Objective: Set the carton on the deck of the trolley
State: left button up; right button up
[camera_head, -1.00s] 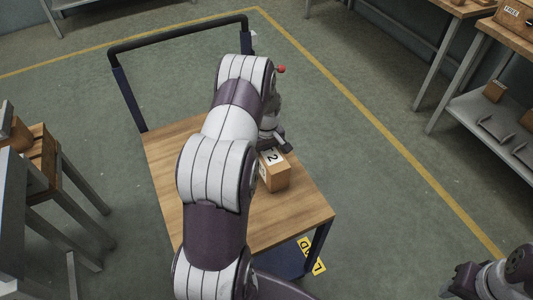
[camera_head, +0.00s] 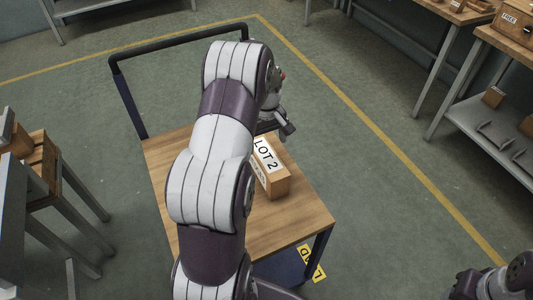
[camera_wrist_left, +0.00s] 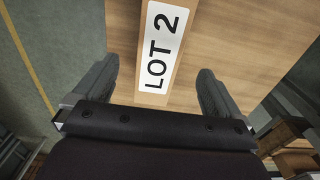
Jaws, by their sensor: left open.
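The carton (camera_head: 277,183) is a brown box with a white LOT 2 label on top. It sits on the wooden deck (camera_head: 305,213) of the trolley, toward its right side. My left gripper (camera_head: 278,125) is open, above and just beyond the carton, apart from it; my arm hides part of the deck. In the left wrist view the carton's labelled top (camera_wrist_left: 158,50) shows between the spread fingers (camera_wrist_left: 160,72), with nothing gripped. My right gripper (camera_head: 465,284) is at the bottom right corner, partly cut off; its jaws are unclear.
The trolley has a dark push handle (camera_head: 180,40) at the back left. A yellow LOAD sign (camera_head: 312,263) is at its lower front. A shelf bench (camera_head: 500,110) stands at the right, and a wooden crate (camera_head: 42,160) at the left. The floor between is clear.

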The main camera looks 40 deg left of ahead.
pick_arm(q)
jog(key=shift+d+r, duration=0.25)
jog(key=shift+r, duration=0.9)
jog(key=s+d+r+m, duration=0.1)
jog(key=s+d+m, duration=0.5)
jog(key=d, duration=0.3)
jog(key=s+d+r+m+t, duration=0.1)
jog(key=s+d+r+m, duration=0.1)
jog(key=s+d+m, duration=0.5)
jog(key=s+d, duration=0.2)
jog(key=d, duration=0.1)
jog(key=shift+s+r, duration=0.2)
jog(key=shift+r, duration=0.1)
jog(key=shift+d, duration=0.15)
